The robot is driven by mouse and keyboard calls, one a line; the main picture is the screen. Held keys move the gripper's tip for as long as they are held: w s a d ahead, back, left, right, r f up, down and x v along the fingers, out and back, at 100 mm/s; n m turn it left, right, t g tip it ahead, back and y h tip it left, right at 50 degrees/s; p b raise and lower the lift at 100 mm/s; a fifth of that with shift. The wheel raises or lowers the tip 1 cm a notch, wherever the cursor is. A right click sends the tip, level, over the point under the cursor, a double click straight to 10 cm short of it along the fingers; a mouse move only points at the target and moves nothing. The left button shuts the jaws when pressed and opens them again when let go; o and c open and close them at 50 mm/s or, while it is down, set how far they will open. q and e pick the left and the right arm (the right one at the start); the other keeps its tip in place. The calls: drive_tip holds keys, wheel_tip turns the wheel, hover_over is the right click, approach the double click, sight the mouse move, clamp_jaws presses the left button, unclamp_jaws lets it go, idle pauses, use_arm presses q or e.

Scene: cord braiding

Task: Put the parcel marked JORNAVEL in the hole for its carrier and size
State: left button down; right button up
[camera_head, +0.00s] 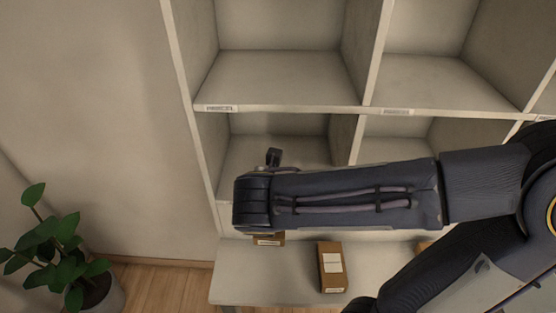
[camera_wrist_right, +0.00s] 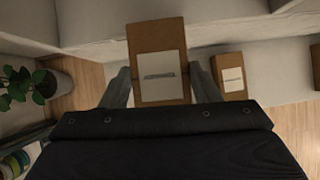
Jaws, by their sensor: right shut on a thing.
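My right gripper (camera_wrist_right: 158,88) is shut on a brown box parcel (camera_wrist_right: 172,36) with a white label, one finger on each side of it. The label's print is too blurred to read, so I cannot tell if it says JORNAVEL. In the head view my right arm reaches across from the right and hides most of this parcel; a small part (camera_head: 268,241) shows below the wrist, in front of the shelf's lower left hole (camera_head: 262,157). The shelf (camera_head: 290,108) has several open holes, and the ones I see into look empty. My left gripper is not in view.
A second labelled parcel (camera_head: 332,268) stands on the ledge (camera_head: 265,285) below the holes. Part of a third (camera_head: 424,246) shows behind my arm. Small label strips (camera_head: 221,108) sit on the shelf edge. A potted plant (camera_head: 70,262) stands on the floor at left.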

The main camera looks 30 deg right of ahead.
drive_tip(key=w+d, duration=0.2)
drive_tip(key=w, duration=0.1)
drive_tip(key=w+d+p, duration=0.1)
drive_tip(key=w+d, duration=0.3)
drive_tip(key=w, duration=0.1)
drive_tip(key=shift+w, duration=0.3)
drive_tip(key=w+d, duration=0.1)
drive_tip(key=w+d+p, duration=0.1)
drive_tip(key=w, duration=0.1)
drive_tip(key=shift+w+d, duration=0.1)
drive_tip(key=shift+d, duration=0.05)
drive_tip(key=shift+f, duration=0.3)
drive_tip(key=shift+f, duration=0.25)
drive_tip(key=o, duration=1.1)
drive_tip(key=shift+r, duration=0.1)
